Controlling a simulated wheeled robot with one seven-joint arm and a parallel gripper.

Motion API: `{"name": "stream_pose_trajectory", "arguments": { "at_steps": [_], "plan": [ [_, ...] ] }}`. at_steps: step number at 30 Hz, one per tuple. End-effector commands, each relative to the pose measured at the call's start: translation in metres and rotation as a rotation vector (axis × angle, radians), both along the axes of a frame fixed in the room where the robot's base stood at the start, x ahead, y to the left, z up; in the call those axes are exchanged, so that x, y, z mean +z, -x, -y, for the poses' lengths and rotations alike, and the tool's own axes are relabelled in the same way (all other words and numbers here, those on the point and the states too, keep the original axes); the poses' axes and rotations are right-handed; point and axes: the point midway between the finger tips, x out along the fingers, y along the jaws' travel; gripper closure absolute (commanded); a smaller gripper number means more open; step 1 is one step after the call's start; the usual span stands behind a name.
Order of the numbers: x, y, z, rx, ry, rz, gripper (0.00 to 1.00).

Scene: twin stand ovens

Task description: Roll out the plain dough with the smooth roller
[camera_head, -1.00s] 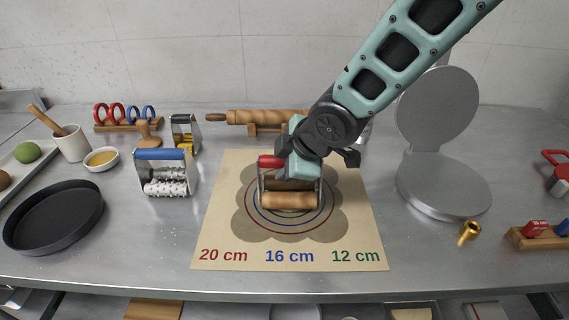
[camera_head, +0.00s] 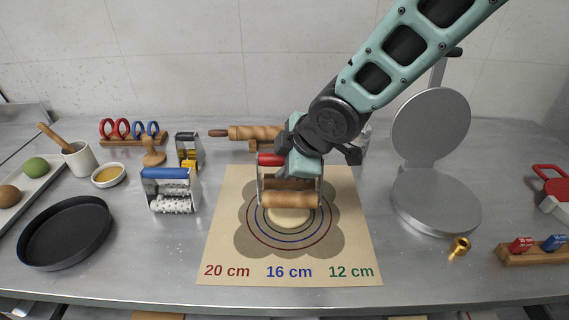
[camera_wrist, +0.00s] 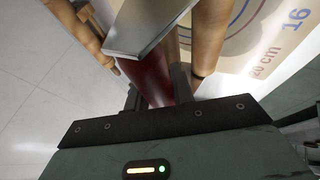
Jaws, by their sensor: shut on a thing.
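The smooth roller has a red handle (camera_head: 270,159), a metal frame and two plain wooden cylinders (camera_head: 290,199). My gripper (camera_head: 291,161) is shut on the red handle, which also shows between the fingers in the wrist view (camera_wrist: 150,72). The plain dough (camera_head: 289,217) is a pale round piece at the middle of the printed rings on the beige mat (camera_head: 226,256). The front cylinder overlaps the dough's far part in the head view and hides it. I cannot tell whether the roller touches the dough.
A blue-handled studded roller (camera_head: 170,190) stands left of the mat, with a dark round pan (camera_head: 65,232) farther left. A wooden rolling pin (camera_head: 255,132) rests on a stand behind. An open grey press (camera_head: 436,200) stands at right, near a small brass piece (camera_head: 460,248).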

Motion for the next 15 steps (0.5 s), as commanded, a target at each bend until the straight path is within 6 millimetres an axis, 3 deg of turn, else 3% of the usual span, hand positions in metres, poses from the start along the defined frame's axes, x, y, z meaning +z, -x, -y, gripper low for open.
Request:
{"name": "stream_pose_trajectory", "arguments": {
  "at_steps": [15],
  "plan": [
    [-0.0092, -0.0002, -0.0002, 0.000, -0.001, 0.001, 1.00]
  ]
}}
